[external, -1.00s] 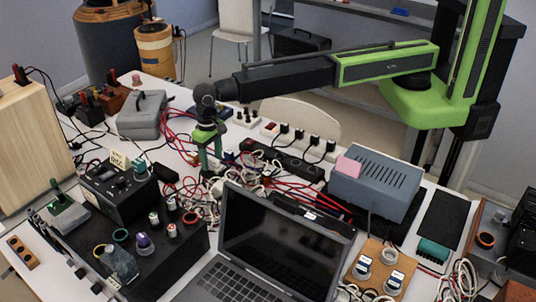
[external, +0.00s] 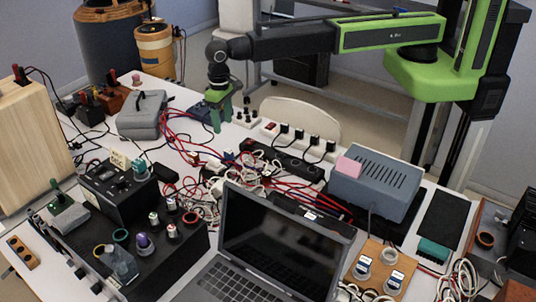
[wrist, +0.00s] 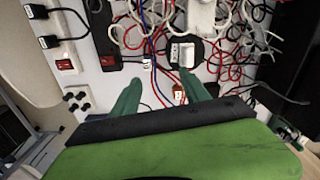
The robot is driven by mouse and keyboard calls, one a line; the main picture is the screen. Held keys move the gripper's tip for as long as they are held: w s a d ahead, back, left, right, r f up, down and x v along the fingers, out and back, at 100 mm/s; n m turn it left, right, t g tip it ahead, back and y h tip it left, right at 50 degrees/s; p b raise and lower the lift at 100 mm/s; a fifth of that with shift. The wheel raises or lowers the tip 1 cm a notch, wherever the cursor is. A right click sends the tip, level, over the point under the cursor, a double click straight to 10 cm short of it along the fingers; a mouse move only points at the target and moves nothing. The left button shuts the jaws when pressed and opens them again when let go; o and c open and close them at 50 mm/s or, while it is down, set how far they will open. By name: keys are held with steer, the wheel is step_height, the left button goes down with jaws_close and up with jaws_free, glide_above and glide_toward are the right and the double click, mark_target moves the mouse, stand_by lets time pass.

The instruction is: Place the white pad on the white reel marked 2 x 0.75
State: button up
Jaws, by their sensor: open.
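My gripper (external: 218,117) hangs over the back of the white table, pointing down. In the wrist view my gripper (wrist: 160,90) has its two green fingers apart, with nothing between them. A small white block (wrist: 182,53), perhaps the white pad, lies among the cables beyond the fingertips, against a dark round thing. White reels with labels, one here (external: 362,268) and another here (external: 393,282), stand on a wooden board at the front right, far from my gripper. Their labels are too small to read, so I cannot tell which is marked 2 x 0.75.
Red and white cables (external: 270,185) tangle across the middle of the table. An open laptop (external: 280,240) stands in front. A grey-blue vented box (external: 375,185) with a pink pad (external: 348,167) is to the right.

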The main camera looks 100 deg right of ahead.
steer(key=s+d+n, duration=0.3)
steer(key=s+d, duration=0.3)
steer(key=s, duration=0.5)
steer(key=s+d+n, duration=0.4)
steer(key=s+d, duration=0.3)
steer(key=s, duration=0.5)
steer(key=shift+s+d, duration=0.15)
steer(key=shift+d, duration=0.05)
